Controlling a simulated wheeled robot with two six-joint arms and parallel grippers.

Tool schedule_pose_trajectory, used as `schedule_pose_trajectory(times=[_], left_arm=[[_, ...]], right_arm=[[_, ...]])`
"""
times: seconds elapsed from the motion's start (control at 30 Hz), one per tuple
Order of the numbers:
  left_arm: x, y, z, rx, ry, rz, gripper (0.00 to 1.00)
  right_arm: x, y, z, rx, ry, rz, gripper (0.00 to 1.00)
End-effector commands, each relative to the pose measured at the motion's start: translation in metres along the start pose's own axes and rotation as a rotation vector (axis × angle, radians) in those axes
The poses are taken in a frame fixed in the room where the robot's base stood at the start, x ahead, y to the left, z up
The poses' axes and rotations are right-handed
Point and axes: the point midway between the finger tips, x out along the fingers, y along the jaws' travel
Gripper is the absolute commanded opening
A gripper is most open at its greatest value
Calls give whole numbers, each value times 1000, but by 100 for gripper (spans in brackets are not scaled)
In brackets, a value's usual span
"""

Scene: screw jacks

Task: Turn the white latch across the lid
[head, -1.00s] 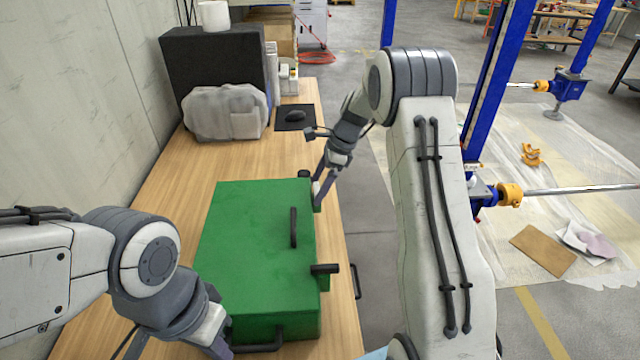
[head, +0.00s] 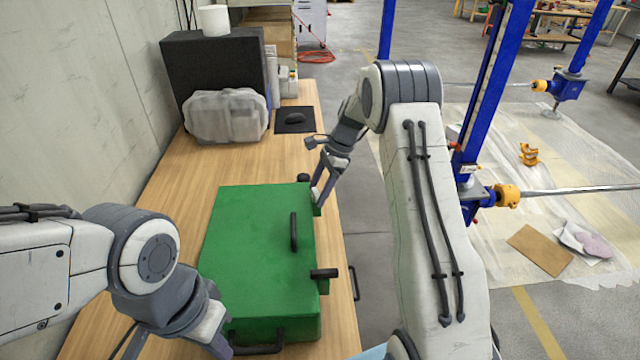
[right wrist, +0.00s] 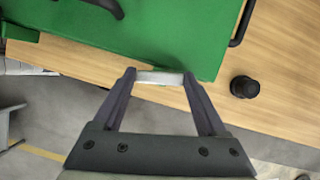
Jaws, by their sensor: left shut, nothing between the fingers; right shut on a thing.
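A green box (head: 235,250) with a flat lid lies on the wooden table. A black handle (head: 293,232) stands on its lid. The white latch (right wrist: 160,77) shows in the right wrist view at the box's edge, between the fingertips of my right gripper (right wrist: 158,78), which is shut on it. In the head view the right gripper (head: 317,203) is at the box's far right corner, where the latch is mostly hidden. My left gripper (head: 222,350) is shut and empty beside the near left corner of the box, close to a black side handle (head: 258,349).
A black latch-like piece (head: 324,273) juts from the box's right side. A black knob (right wrist: 244,87) stands on the table near the right gripper. A grey case (head: 225,117) and a dark mat (head: 295,120) lie further back. The table's right edge is close to the box.

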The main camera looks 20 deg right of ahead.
Motion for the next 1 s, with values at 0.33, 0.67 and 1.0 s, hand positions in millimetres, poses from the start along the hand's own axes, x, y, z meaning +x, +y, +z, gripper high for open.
schedule_pose_trajectory(times=[0.33,0.67,1.0], left_arm=[[-36,3,-2,0,0,0,0],[-50,4,-3,0,0,0,0],[-55,4,-3,0,0,0,0]], right_arm=[[-2,-2,4,-303,-5,128,19],[0,-4,4,-594,-4,247,19],[1,-5,5,-888,-4,368,19]])
